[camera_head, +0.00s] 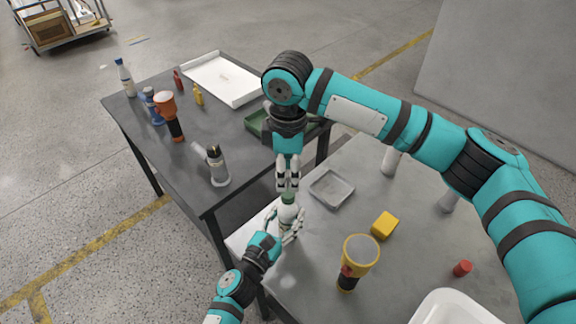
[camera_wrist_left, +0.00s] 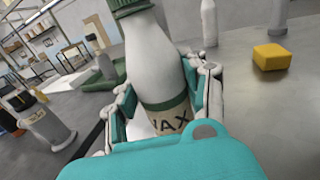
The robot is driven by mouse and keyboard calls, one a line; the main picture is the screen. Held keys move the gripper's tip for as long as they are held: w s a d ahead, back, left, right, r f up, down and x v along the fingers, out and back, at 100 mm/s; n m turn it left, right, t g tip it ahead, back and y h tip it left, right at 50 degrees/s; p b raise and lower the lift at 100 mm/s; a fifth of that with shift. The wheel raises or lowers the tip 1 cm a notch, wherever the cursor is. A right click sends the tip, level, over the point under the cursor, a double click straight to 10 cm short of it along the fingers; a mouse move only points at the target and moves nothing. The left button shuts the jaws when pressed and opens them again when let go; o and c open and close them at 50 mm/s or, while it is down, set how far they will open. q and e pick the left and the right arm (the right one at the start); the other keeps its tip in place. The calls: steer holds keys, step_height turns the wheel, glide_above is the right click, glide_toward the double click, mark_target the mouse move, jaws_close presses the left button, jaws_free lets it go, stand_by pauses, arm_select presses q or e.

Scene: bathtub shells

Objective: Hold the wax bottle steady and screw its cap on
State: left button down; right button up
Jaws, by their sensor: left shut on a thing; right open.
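The white wax bottle (camera_head: 288,213) stands upright at the near table's left edge, and its label shows in the left wrist view (camera_wrist_left: 155,60). My left gripper (camera_head: 287,224) is shut around the bottle's body. The green cap (camera_head: 288,198) sits on top of the bottle; in the left wrist view the cap (camera_wrist_left: 131,7) is cut off by the top edge. How tightly the cap is seated cannot be told. My right gripper (camera_head: 288,186) points down just above the cap, with its fingers open. Whether the fingertips touch the cap is unclear.
A grey tray (camera_head: 316,202), a yellow block (camera_head: 385,225), a yellow flashlight (camera_head: 350,278), a red piece (camera_head: 462,268) and a white basin (camera_head: 455,300) are on the near table. The far table (camera_head: 220,125) holds several bottles, a white tray (camera_head: 250,97) and a green tray (camera_head: 253,128).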

mark_target(288, 193)
step_height(288, 193, down, 7)
steer(key=shift+f, duration=0.1)
stand_by(0.3)
jaws_close()
steer(key=shift+o, duration=0.7)
jaws_free()
step_height(288, 193, up, 12)
